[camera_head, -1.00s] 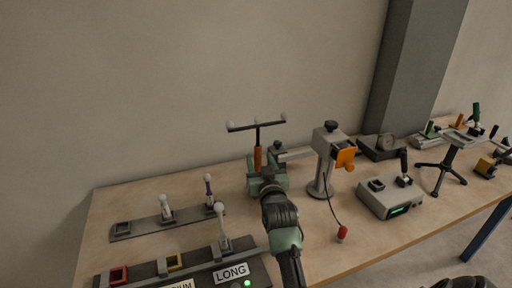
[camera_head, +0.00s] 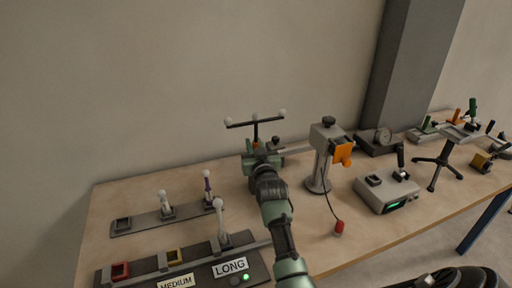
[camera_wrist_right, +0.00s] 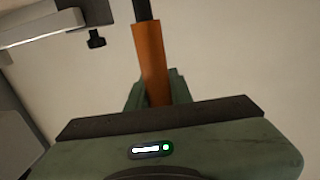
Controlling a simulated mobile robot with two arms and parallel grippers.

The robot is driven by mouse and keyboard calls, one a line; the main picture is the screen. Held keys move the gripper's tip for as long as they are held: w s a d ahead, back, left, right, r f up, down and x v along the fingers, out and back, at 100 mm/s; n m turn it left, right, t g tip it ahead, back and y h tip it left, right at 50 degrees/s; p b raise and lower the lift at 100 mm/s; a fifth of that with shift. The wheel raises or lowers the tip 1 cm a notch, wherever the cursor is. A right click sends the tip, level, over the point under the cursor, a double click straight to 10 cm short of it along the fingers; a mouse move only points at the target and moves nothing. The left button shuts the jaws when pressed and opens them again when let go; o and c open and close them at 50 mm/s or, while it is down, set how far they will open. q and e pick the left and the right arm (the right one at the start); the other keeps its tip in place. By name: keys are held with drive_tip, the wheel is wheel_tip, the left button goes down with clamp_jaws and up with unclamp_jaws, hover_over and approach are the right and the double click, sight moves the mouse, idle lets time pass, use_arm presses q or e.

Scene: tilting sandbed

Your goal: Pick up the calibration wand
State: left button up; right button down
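The calibration wand (camera_head: 255,132) shows near the back of the table in the head view. It has a dark crossbar with pale balls, a dark stem and an orange handle. It appears upright. My right gripper (camera_head: 259,157) is at the handle and covers its lower part. In the right wrist view the orange handle (camera_wrist_right: 152,62) runs down behind the green gripper body, with green parts close on both sides. Whether the fingers press on the handle cannot be told. The wand's base is hidden. My left gripper is not in view.
A grey stand with an orange clamp (camera_head: 341,153) is just right of the wand, its arm reaching towards it. A red-tipped cable (camera_head: 339,228) hangs from it. Racks with white-knobbed levers (camera_head: 220,222) lie on the left. A grey box (camera_head: 387,192) sits farther right.

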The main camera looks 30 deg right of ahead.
drive_tip(key=shift+r, duration=0.1)
drive_tip(key=shift+r, duration=0.25)
wheel_tip(320, 180, up, 28)
drive_tip(key=p, duration=0.8)
drive_tip(key=shift+r, duration=0.2)
idle(0.4)
